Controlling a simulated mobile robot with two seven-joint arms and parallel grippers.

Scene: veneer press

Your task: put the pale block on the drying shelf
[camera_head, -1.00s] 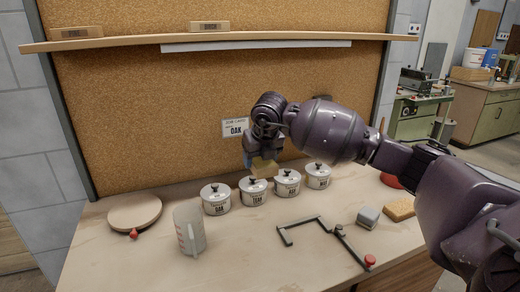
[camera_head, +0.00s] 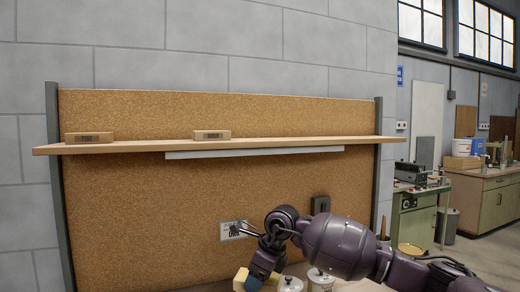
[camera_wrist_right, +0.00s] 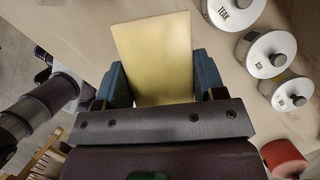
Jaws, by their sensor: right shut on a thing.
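The pale yellow block (camera_wrist_right: 152,55) is held between the two blue fingers of my right gripper (camera_wrist_right: 162,82) in the right wrist view. In the head view, part of the block (camera_head: 240,279) shows at the bottom edge beside my right gripper (camera_head: 256,280), whose tips are partly cut off. The drying shelf (camera_head: 280,143) is a long wooden board across the cork panel, well above the gripper. My left gripper is out of view.
Two small brown labelled blocks stand on the shelf, one at the left (camera_head: 89,138) and one left of middle (camera_head: 211,135). The shelf's right half is clear. White lidded pots (camera_wrist_right: 266,55) stand on the bench below.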

